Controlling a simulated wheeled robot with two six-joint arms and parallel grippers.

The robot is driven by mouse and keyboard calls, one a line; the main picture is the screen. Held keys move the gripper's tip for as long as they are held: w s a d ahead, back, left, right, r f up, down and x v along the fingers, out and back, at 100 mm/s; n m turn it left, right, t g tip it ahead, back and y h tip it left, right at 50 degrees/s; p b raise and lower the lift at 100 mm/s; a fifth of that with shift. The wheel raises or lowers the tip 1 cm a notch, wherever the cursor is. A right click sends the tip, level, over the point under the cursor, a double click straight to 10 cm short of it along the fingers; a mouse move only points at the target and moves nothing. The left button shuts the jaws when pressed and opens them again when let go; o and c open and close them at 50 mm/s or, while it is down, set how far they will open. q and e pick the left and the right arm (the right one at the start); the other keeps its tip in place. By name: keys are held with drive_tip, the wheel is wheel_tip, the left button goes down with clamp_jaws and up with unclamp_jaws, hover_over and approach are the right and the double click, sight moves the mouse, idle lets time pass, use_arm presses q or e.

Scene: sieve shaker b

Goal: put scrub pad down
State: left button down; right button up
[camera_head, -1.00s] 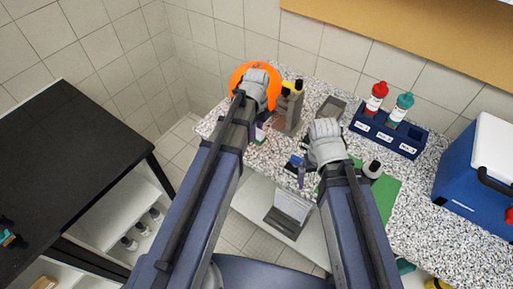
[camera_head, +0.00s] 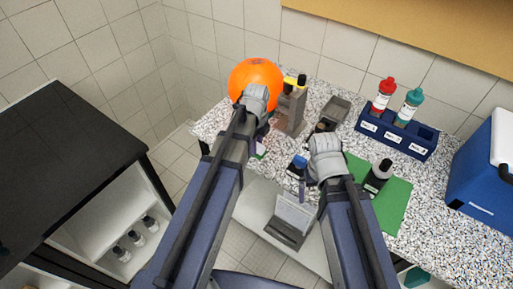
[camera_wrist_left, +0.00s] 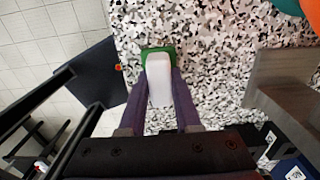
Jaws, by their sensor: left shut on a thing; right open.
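The scrub pad, white with a green end (camera_wrist_left: 158,78), sits between the fingers of my left gripper (camera_wrist_left: 159,88) in the left wrist view. The gripper is shut on it, over the speckled counter; I cannot tell whether the pad touches the counter. In the head view only a small white and green bit of the pad (camera_head: 261,151) shows below my left wrist. My right gripper (camera_head: 306,182) is open over the counter's front part, left of the green mat, largely hidden by its own wrist.
An orange ball (camera_head: 256,74) and a grey holder (camera_head: 291,112) stand just beyond my left gripper. A blue rack (camera_head: 397,140) with red- and teal-capped bottles and a blue cooler (camera_head: 482,175) are right. Speckled counter (camera_head: 428,180) between is bare.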

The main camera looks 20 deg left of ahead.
use_arm(q)
drive_tip(key=shift+f, duration=0.2)
drive_tip(key=c, duration=0.6)
unclamp_jaws()
drive_tip(key=shift+r, duration=0.1)
drive_tip(key=shift+r, duration=0.15)
wheel_tip(320, 180, up, 12)
drive_tip(key=p, duration=1.2)
drive_tip(key=s+d+n+y, duration=0.1)
drive_tip(key=s+d+n, duration=0.9)
drive_tip(key=s+n, duration=0.4)
drive_tip(key=shift+d+n, duration=0.25)
drive_tip(key=shift+n, duration=1.95)
